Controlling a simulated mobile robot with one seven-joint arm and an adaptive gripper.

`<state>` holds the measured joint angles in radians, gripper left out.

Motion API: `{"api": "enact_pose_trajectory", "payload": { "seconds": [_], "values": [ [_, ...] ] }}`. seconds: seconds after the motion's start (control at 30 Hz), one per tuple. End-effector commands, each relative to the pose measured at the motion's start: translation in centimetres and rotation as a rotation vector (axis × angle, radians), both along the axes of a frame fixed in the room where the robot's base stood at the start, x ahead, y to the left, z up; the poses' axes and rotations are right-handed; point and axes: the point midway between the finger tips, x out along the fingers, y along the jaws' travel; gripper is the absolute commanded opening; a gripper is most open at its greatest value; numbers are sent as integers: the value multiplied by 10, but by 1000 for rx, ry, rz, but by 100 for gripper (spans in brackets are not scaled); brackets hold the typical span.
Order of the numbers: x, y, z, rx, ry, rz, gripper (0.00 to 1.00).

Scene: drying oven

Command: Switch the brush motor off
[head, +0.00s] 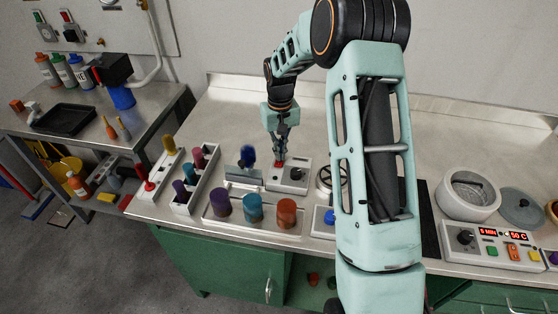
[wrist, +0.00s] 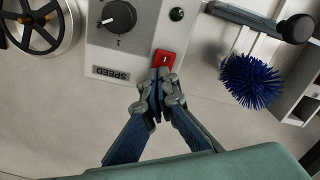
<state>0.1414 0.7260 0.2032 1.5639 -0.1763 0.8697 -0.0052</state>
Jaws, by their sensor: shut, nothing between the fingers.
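The brush motor's control box (head: 289,178) is a light grey box on the metal bench. It has a red rocker switch (wrist: 163,60), a black speed knob (wrist: 119,17) and a small dark green lamp (wrist: 177,14). The blue brush (wrist: 251,81) is mounted beside the box; it also shows in the head view (head: 248,156). My gripper (wrist: 158,74) is shut and empty, with its fingertips at the edge of the red switch. I cannot tell whether they touch it. In the head view my gripper (head: 280,158) points down onto the box and partly covers the switch.
A tray with purple, teal and orange jars (head: 252,208) stands in front of the box. A handwheel (wrist: 41,20) is close beside it. A heater panel (head: 490,243) and a round pot (head: 468,196) stand at the right. The bench behind the box is clear.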

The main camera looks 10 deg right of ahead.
Motion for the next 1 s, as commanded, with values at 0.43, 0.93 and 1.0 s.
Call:
{"api": "enact_pose_trajectory", "payload": {
  "seconds": [0.43,0.93,1.0],
  "values": [
    [0,0,38,-1,0,0,0],
    [0,0,68,0,0,0,0],
    [0,0,68,0,0,0,0]
  ]
}}
